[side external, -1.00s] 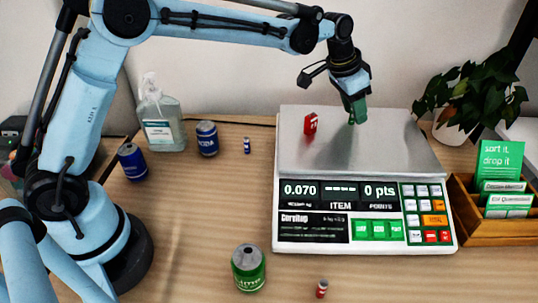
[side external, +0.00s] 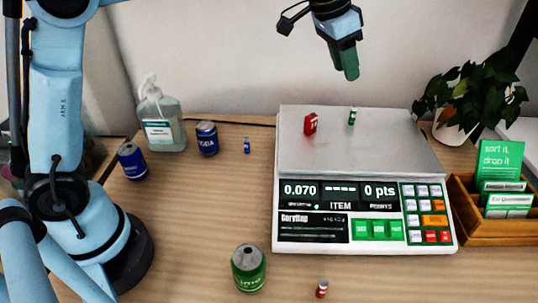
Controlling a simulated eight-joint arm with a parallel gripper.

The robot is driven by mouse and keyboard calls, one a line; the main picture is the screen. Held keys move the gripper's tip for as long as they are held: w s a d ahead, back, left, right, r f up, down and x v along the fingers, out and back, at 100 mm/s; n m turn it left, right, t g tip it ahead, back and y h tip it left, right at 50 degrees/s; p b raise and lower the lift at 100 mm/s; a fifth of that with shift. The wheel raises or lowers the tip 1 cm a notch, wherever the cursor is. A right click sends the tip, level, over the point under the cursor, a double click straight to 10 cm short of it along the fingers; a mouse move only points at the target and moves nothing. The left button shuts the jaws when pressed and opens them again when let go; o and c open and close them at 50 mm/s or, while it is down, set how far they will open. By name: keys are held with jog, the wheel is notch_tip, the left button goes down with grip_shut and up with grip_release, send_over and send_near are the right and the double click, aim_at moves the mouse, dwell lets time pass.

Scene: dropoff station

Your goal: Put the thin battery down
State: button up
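A green can (side external: 248,268) stands front left of the scale. Two blue cans (side external: 132,161) (side external: 206,138) and a sanitizer bottle (side external: 162,122) are at the left. A wooden card box (side external: 500,225) and a plant (side external: 470,95) are at the right. Table between the blue and green cans is clear.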

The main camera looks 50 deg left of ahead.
jog(key=s+a+f+n+t, duration=0.1)
jog(key=s+a+f, duration=0.2)
jog(key=s, duration=0.4)
jog(key=s+a+f+n+t+y, duration=0.1)
jog(key=s+a+f+n, duration=0.1)
jog(key=s, duration=0.6)
jog(key=s+a+f+n+t+y, duration=0.1)
jog(key=s+a+f+n, duration=0.1)
jog(key=s+a+f, duration=0.2)
jog(key=s, duration=0.3)
jog(key=shift+s+a+f, duration=0.25)
jog(key=shift+s+a, duration=0.05)
jog(key=shift+a, duration=0.05)
jog(key=shift+o, duration=0.4)
